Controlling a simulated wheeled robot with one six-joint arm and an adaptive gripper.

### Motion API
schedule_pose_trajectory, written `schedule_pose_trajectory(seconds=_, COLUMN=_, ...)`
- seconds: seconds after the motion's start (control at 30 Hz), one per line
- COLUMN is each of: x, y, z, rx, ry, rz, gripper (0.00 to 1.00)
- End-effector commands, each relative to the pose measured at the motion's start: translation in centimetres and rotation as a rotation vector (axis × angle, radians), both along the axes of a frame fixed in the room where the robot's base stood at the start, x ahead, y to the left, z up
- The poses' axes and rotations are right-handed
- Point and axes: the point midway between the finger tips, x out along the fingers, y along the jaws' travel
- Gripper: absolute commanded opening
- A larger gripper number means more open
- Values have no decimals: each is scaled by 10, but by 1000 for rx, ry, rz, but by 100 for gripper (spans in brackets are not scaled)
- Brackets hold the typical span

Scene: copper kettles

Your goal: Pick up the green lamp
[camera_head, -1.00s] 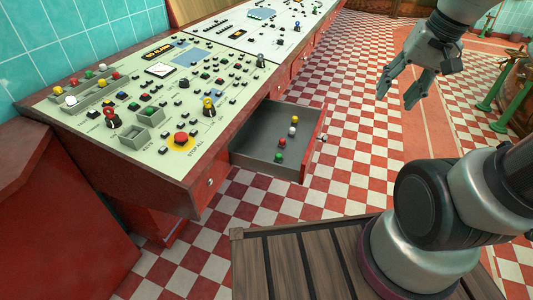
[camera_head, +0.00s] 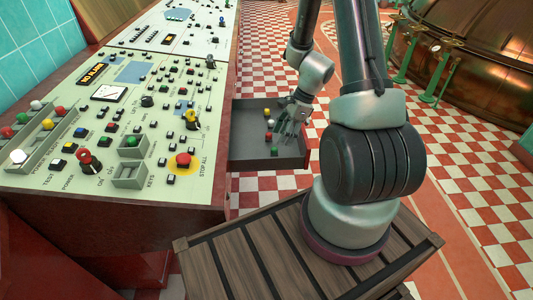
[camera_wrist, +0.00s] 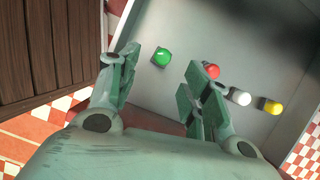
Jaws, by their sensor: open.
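The green lamp (camera_head: 274,152) lies on the floor of an open grey drawer (camera_head: 246,138), near its front end. In the wrist view the green lamp (camera_wrist: 161,57) shows between and beyond the two fingertips, not touched as far as I can see. My gripper (camera_head: 287,136) is open and empty, reaching down over the drawer. In the wrist view my gripper (camera_wrist: 163,64) has its fingers spread on either side of the lamp's line. A red lamp (camera_wrist: 211,70) sits just right of the right finger, partly hidden by it.
A white lamp (camera_wrist: 238,96) and a yellow lamp (camera_wrist: 273,106) lie farther right in the drawer. The control panel (camera_head: 130,100) stands left of the drawer, with several coloured lamps in a rack (camera_head: 45,135). Another green lamp (camera_head: 131,141) sits in a panel compartment. The drawer walls surround my gripper.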

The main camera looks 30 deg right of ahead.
Motion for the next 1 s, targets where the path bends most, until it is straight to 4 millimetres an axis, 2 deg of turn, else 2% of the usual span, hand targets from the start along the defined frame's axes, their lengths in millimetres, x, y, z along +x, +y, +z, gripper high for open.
schedule_pose_trajectory(seconds=0.43, x=9, y=25, z=-57, rx=1, ry=2, rz=4, gripper=48)
schedule_pose_trajectory(seconds=0.53, x=11, y=27, z=-63, rx=-2, ry=1, rz=4, gripper=48)
schedule_pose_trajectory(seconds=0.77, x=11, y=28, z=-64, rx=-1, ry=-1, rz=5, gripper=48)
schedule_pose_trajectory(seconds=0.9, x=11, y=28, z=-64, rx=-1, ry=-1, rz=5, gripper=23)
schedule_pose_trajectory(seconds=1.0, x=11, y=28, z=-64, rx=-1, ry=-1, rz=5, gripper=9)
